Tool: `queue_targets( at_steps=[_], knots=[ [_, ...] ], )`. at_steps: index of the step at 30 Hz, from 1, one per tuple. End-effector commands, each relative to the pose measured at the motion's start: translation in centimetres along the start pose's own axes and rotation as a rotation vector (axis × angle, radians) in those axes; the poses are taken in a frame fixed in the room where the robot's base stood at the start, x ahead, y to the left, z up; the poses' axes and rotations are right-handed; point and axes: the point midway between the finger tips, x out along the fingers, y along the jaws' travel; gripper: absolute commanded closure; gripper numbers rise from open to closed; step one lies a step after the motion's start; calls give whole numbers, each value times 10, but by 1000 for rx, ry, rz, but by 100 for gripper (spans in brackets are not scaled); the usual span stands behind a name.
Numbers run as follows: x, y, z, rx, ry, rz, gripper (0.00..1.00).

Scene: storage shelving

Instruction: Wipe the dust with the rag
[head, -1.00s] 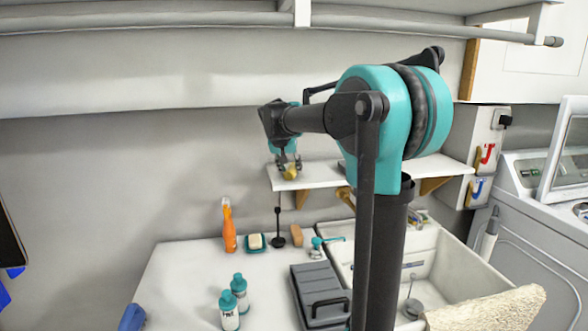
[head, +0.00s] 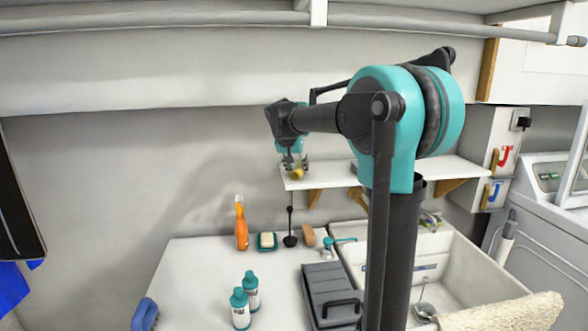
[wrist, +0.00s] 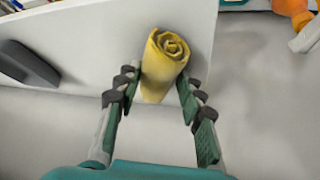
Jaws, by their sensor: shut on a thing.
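The rag is a yellow, rolled-up cloth; in the wrist view (wrist: 163,62) its spiral end shows between my fingers. My gripper (wrist: 158,84) is shut on the rag, with one finger against each side. In the head view my gripper (head: 292,164) is small and far off, with the rag (head: 298,174) at its tip, near the left end of the white wall shelf (head: 328,174). I cannot tell whether the rag touches the shelf. I cannot make out any dust on the shelf.
Below is a counter (head: 195,265) with an orange spray bottle (head: 241,225), two teal-capped bottles (head: 240,308), a soap dish (head: 267,241) and a dark toolbox (head: 328,290). A sink (head: 450,268) is at right. An overhead shelf with a rail (head: 200,33) spans the top.

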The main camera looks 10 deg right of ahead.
Motion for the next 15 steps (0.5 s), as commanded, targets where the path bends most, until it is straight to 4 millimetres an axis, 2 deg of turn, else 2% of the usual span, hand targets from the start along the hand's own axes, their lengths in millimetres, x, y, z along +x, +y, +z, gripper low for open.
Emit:
queue_targets(
  at_steps=[7,15],
  knots=[
    [7,19,-5,2,-1,1,85],
    [9,27,-7,1,-1,2,85]
  ],
)
